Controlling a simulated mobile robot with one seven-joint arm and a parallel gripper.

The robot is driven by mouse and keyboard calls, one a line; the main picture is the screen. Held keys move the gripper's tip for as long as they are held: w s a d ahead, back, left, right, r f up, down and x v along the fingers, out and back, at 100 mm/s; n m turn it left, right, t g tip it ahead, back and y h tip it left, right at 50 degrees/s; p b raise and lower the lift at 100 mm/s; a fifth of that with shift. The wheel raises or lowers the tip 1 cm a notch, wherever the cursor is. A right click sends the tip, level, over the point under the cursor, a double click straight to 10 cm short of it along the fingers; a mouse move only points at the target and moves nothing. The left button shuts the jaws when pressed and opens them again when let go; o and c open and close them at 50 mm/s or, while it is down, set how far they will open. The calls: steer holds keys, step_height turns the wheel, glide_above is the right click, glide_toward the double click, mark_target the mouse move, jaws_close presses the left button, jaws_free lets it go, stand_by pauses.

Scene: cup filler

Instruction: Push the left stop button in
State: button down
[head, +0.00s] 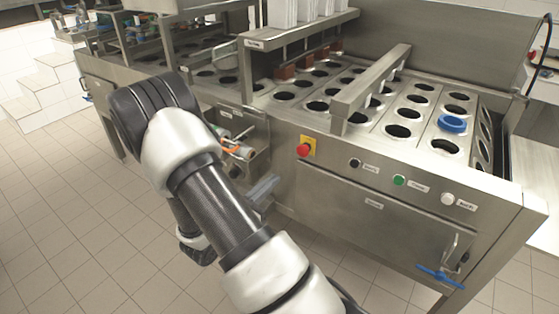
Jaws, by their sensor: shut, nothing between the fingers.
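The left stop button (304,149) is a red knob on a yellow plate, on the machine's steel front at its upper left corner. My gripper (265,188) shows only in part, as grey fingers poking out to the right from behind my forearm. They look shut with nothing held. They are below and left of the stop button in the picture, apart from it. The rest of my gripper and my wrist are hidden by the arm. I cannot tell the depth gap between fingers and button.
Black (354,163), green (399,181) and white (447,199) buttons run right of the stop button. Another red button (531,56) is at the far right. Pneumatic parts (236,147) stick out left of the panel. A blue-handled valve (440,277) is low right. Tiled floor (70,240) is clear at left.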

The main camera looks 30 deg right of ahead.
mark_target(301, 153)
steer(key=shift+w+a+f+t, duration=0.2)
steer(key=shift+f+t, duration=0.05)
steer(key=shift+t, duration=0.05)
steer(key=b+x, duration=0.1)
steer(key=x, duration=1.3)
steer(key=shift+f, duration=0.1)
steer(key=shift+d, duration=0.1)
